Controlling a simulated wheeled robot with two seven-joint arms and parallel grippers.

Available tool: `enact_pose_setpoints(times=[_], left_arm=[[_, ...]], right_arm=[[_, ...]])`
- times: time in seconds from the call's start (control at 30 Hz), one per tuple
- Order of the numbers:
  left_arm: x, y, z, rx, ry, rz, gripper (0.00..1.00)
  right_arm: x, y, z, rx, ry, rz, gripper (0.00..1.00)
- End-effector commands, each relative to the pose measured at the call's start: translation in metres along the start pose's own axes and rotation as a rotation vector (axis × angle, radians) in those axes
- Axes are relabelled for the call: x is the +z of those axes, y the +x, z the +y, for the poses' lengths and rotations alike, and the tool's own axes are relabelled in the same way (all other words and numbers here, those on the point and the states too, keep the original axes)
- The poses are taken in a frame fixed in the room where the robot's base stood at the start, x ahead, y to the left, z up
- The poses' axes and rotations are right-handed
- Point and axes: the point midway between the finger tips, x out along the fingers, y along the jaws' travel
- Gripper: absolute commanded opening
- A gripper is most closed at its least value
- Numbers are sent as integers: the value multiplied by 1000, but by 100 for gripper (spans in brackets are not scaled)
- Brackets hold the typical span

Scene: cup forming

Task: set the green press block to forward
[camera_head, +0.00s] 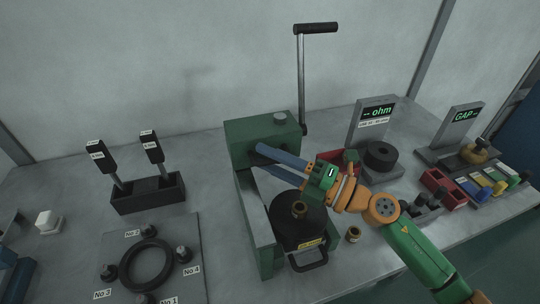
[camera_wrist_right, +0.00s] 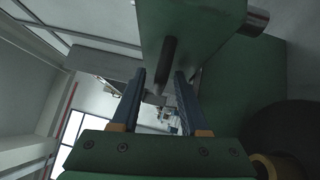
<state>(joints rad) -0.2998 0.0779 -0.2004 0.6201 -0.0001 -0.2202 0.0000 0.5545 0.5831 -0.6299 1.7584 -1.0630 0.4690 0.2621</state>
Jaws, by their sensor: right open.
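The green press (camera_head: 262,128) stands in the middle of the bench in the head view. It has a green block on top and a tall lever with a black handle (camera_head: 317,28) at its right. My right gripper (camera_head: 256,157) is open, its blue fingers pointing left at the front of the press, below the top block. In the right wrist view the green block (camera_wrist_right: 190,25) fills the top. A dark rod (camera_wrist_right: 167,62) shows between the two finger lines (camera_wrist_right: 160,78); I cannot tell whether they touch it. My left gripper is not in view.
An ohm meter (camera_head: 371,120) and a GAP display (camera_head: 459,125) stand at right. A black holder (camera_head: 148,196) and a ring plate (camera_head: 185,235) lie at left.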

Motion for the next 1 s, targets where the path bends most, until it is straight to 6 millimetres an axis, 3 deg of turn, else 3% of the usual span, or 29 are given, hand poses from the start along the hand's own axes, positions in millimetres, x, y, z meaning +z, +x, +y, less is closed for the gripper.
enact_pose_setpoints(times=[0.07, 0.1, 0.23, 0.27, 1.0], left_arm=[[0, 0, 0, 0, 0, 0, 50], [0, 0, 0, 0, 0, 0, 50], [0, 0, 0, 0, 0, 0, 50], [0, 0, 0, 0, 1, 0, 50], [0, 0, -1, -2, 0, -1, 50]], right_arm=[[0, 0, 0, 0, 0, 0, 44], [0, 0, 0, 0, 0, 0, 39], [0, 0, 0, 1, 1, 0, 4], [0, 0, 0, 1, 1, 0, 0], [0, -1, 0, 1, 1, -1, 0]])
